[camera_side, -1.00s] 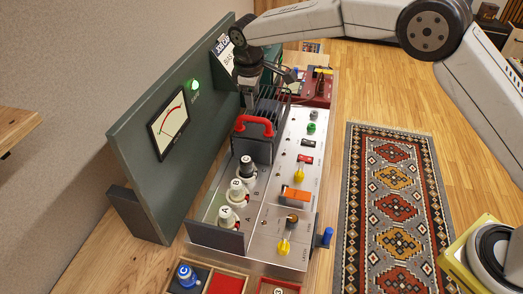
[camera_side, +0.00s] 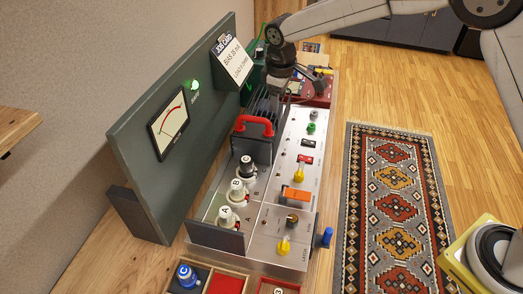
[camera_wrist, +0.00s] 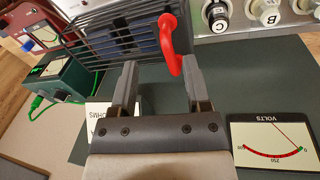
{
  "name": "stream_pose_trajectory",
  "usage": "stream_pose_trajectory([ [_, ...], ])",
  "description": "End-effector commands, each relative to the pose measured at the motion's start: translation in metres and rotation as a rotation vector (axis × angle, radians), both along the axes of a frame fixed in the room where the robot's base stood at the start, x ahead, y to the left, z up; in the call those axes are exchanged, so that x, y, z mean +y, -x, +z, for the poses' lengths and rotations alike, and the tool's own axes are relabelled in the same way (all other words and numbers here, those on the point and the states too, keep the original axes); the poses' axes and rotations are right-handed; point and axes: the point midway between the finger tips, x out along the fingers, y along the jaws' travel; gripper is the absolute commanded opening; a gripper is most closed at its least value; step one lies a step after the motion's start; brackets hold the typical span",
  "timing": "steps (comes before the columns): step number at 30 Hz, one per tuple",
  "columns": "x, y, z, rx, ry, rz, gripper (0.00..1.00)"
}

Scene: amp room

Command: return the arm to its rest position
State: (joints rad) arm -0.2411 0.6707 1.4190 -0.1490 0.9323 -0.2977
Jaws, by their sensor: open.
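My gripper (camera_side: 278,86) hangs at the far end of the amp chassis (camera_side: 270,215), over or just behind a dark wire cage with a red handle (camera_side: 254,125). In the wrist view my gripper (camera_wrist: 160,80) shows two grey fingers spread apart with nothing between them. The cage (camera_wrist: 115,38) and its red handle (camera_wrist: 171,45) lie beyond the fingertips there. In the side view the fingertips are partly hidden against the cage, so I cannot tell the exact gap. My arm reaches in from the upper right.
A green panel with a volt meter (camera_side: 168,122), a lit green lamp (camera_side: 195,85) and a job card (camera_side: 232,60) stands left of the chassis. Knobs and switches cover the chassis top. A red case (camera_side: 318,92) lies behind. Open floor with a rug (camera_side: 390,200) lies right.

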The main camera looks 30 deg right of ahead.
Motion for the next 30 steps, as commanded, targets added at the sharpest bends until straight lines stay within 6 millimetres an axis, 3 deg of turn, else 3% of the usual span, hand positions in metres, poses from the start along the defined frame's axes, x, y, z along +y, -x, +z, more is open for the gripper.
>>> stream_pose_trajectory([
  [14, -0.058, 0.091, -0.005, -0.038, -0.093, -0.235, 0.61],
  [30, -0.103, 0.22, -0.027, -0.091, -0.18, -0.515, 0.61],
])
